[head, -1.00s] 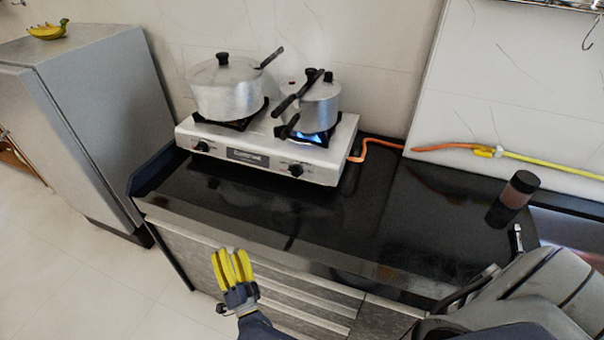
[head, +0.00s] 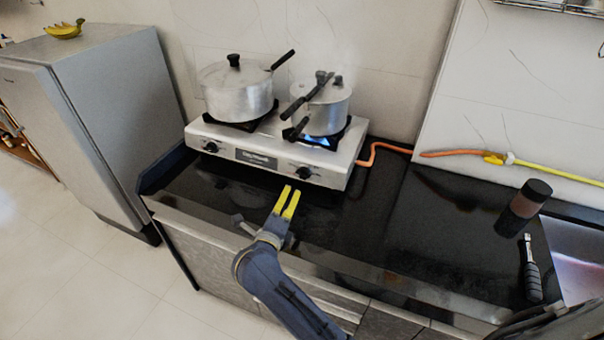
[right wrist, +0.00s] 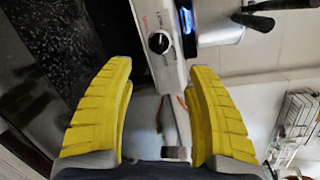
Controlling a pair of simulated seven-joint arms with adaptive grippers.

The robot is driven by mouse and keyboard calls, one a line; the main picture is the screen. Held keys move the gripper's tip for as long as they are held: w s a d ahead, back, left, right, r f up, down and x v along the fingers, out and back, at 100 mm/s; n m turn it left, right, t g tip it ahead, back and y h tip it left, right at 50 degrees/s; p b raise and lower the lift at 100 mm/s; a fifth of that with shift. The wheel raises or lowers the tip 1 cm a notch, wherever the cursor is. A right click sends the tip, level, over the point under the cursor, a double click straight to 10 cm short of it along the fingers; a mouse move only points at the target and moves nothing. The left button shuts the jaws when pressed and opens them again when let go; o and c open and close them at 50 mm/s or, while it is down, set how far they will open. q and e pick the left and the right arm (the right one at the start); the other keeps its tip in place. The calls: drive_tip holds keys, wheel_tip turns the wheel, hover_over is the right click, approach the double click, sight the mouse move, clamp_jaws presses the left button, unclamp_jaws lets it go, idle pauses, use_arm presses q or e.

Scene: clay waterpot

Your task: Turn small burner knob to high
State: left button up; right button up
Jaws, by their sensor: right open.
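The white two-burner stove (head: 340,173) stands on the black counter. Its right-hand black knob (head: 303,172) is on the front panel below the smaller pot (head: 328,110), where a blue flame (head: 316,140) burns. The right wrist view shows this knob (right wrist: 159,42) with a pale mark on its face. The left-hand knob (head: 211,147) is below the larger pot (head: 238,95). My right gripper (head: 290,190), with yellow fingers, is open and empty in front of the right-hand knob, apart from it. In the right wrist view the knob lies ahead, between the finger lines (right wrist: 162,70). My left gripper is out of view.
An orange hose (head: 385,148) runs from the stove's right side along the wall. A dark-lidded jar (head: 523,208) and a black-handled tool (head: 531,270) are at the counter's right. The counter (head: 430,220) between is clear. A grey fridge (head: 110,110) stands left.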

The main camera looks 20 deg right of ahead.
sight(298, 175)
drive_tip(key=x, duration=1.5)
drive_tip(key=shift+w+d, duration=0.3)
drive_tip(key=shift+c, duration=0.3)
drive_tip(key=c, duration=1)
